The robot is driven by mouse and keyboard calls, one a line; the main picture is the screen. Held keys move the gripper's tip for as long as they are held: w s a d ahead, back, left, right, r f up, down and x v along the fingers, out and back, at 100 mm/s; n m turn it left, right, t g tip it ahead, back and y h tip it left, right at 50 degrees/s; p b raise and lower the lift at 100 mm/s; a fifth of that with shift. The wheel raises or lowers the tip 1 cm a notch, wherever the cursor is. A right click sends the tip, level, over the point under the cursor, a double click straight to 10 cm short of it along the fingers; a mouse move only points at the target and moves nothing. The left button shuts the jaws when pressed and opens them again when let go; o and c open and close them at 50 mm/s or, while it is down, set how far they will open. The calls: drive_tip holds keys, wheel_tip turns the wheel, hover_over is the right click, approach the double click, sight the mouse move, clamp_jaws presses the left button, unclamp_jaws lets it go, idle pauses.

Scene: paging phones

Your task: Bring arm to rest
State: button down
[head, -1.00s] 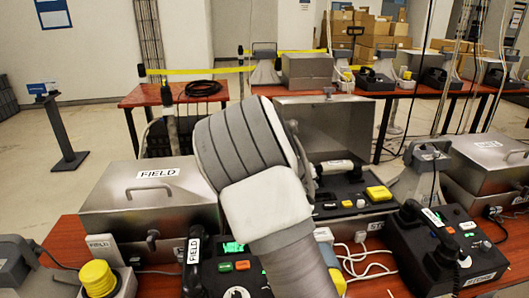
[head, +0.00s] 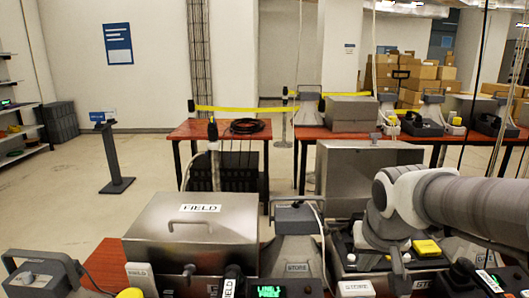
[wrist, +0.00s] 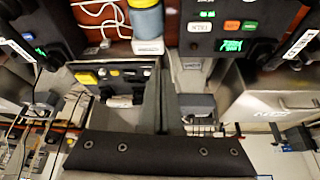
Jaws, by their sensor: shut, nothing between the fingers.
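My gripper (head: 399,264) shows in the head view at the right. My grey and white arm comes in from the right edge, and the gripper hangs down at its end, over the black phone console (head: 365,262) in front of an open steel box (head: 345,170). In the wrist view the two grey fingers of my gripper (wrist: 162,88) lie close together, shut and empty. That view looks upside down, with consoles and a steel box around the fingers. Whether the fingertips touch the console cannot be told.
A closed steel box labelled FIELD (head: 195,225) stands left of the arm. A STORE stand (head: 297,232) is between them. A phone with a green screen (head: 283,288) is at the front edge. Red tables (head: 225,130) stand behind, with open floor (head: 60,190) at left.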

drive_tip(key=s+a+r+n+y, duration=0.1)
drive_tip(key=s+a, duration=0.1)
drive_tip(key=s, duration=0.5)
drive_tip(key=s+a+r+n, duration=0.1)
drive_tip(key=s+a, duration=0.2)
drive_tip(key=s, duration=0.3)
wheel_tip(320, 180, up, 12)
drive_tip(key=p, duration=1.3)
drive_tip(key=shift+r, duration=0.25)
drive_tip(key=shift+s+d, duration=0.1)
drive_tip(key=shift+d, duration=0.05)
